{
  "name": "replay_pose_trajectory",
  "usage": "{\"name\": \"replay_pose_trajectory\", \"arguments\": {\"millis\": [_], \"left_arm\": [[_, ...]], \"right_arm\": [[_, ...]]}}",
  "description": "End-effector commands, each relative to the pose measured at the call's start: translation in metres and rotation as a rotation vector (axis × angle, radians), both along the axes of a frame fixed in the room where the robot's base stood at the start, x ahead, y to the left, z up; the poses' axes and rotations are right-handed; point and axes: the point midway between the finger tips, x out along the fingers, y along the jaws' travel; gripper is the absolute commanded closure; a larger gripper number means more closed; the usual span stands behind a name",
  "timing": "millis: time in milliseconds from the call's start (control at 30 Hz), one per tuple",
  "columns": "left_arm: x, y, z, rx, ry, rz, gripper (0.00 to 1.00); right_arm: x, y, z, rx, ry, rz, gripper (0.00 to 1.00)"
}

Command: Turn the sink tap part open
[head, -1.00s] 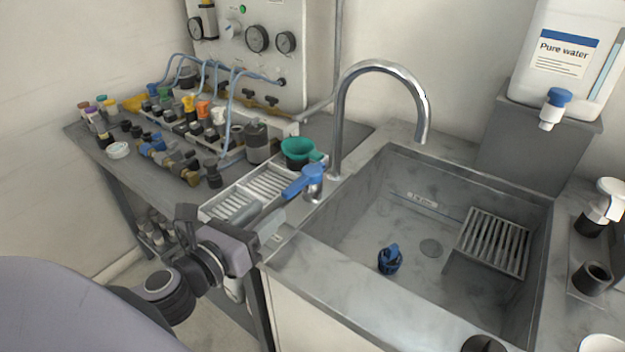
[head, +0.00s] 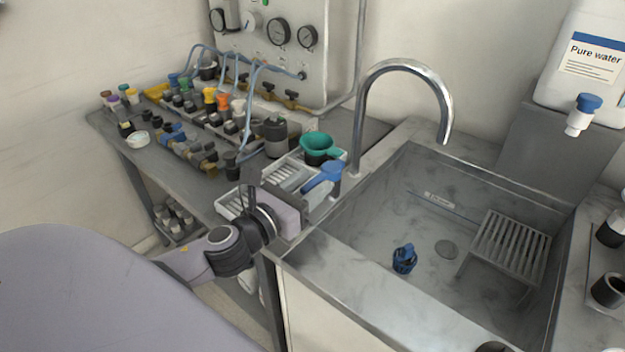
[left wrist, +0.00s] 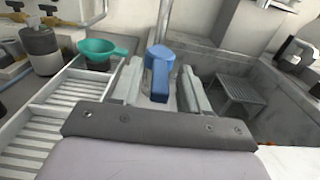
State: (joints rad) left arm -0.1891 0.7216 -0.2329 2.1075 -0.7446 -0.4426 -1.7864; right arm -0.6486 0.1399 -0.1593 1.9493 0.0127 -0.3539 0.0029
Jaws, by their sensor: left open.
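The sink tap has a tall curved chrome spout (head: 404,66) at the sink's back left corner. Its blue lever handle (head: 326,174) stands on the left rim of the sink. My left gripper (head: 309,187) is open just in front of the handle. In the left wrist view, the blue handle (left wrist: 159,60) shows between the two grey fingers of my left gripper (left wrist: 160,85), one on each side. I cannot tell whether either finger touches it. The tap's lower body is partly hidden by the gripper. My right gripper is not in view.
A green funnel cup (head: 320,147) stands close behind the handle, by a white slotted tray (head: 232,204). The sink (head: 385,225) holds a blue fitting (head: 404,259) and a slatted rack (head: 508,243). A pure water container (head: 585,60) stands at right.

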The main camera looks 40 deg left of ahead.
Motion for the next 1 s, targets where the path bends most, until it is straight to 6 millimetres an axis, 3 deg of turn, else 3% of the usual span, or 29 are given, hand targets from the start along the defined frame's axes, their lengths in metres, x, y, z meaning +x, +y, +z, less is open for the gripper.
{"name": "replay_pose_trajectory", "arguments": {"millis": [467, 500, 633, 1000], "left_arm": [[0.010, -0.001, 0.000, -0.001, 0.000, -0.001, 0.55], [0.010, -0.001, 0.000, -0.001, 0.000, -0.001, 0.59], [0.010, -0.001, 0.000, -0.001, 0.000, -0.001, 1.00], [0.016, -0.004, 0.001, -0.002, 0.000, 0.011, 1.00]], "right_arm": [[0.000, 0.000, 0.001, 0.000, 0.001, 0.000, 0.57], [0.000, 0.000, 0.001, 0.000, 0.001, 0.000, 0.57], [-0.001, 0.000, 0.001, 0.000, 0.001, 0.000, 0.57], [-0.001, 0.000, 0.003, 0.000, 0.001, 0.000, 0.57]]}}
